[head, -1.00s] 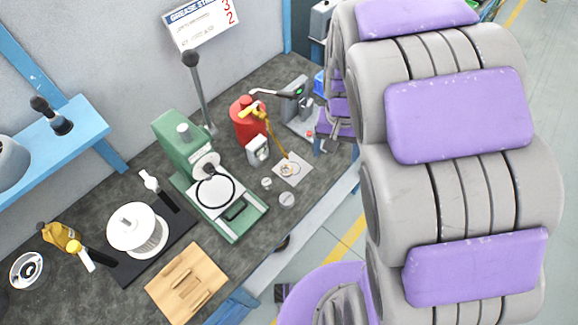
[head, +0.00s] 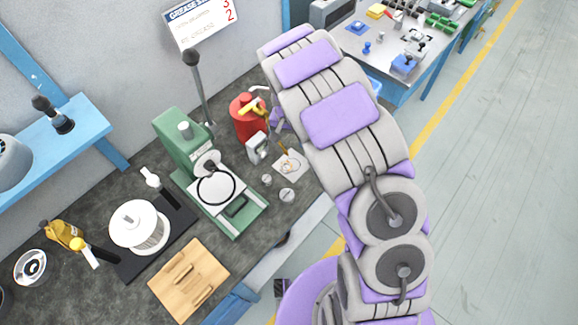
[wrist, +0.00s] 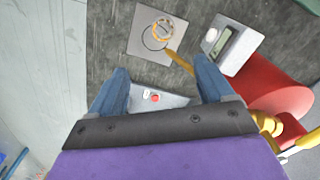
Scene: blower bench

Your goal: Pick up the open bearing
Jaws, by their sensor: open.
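The open bearing shows in the wrist view as a small brass-coloured ring (wrist: 162,30) on a pale square pad (wrist: 137,42), at the top of the picture. In the head view the bearing (head: 289,166) is tiny on the same pad. A thin yellow-brown stick-like part reaches the pad close to the bearing. My gripper (wrist: 160,78) is open and empty in the wrist view, its two blue fingers spread wide. The bearing lies beyond the fingertips, not between them. In the head view my arm hides most of the gripper.
A red can (head: 246,118) and a small grey device with a display (wrist: 231,44) stand close beside the pad. Two small round metal pieces (head: 287,195) lie in front of it. A green press (head: 215,190) stands to the left. The bench's front edge is near.

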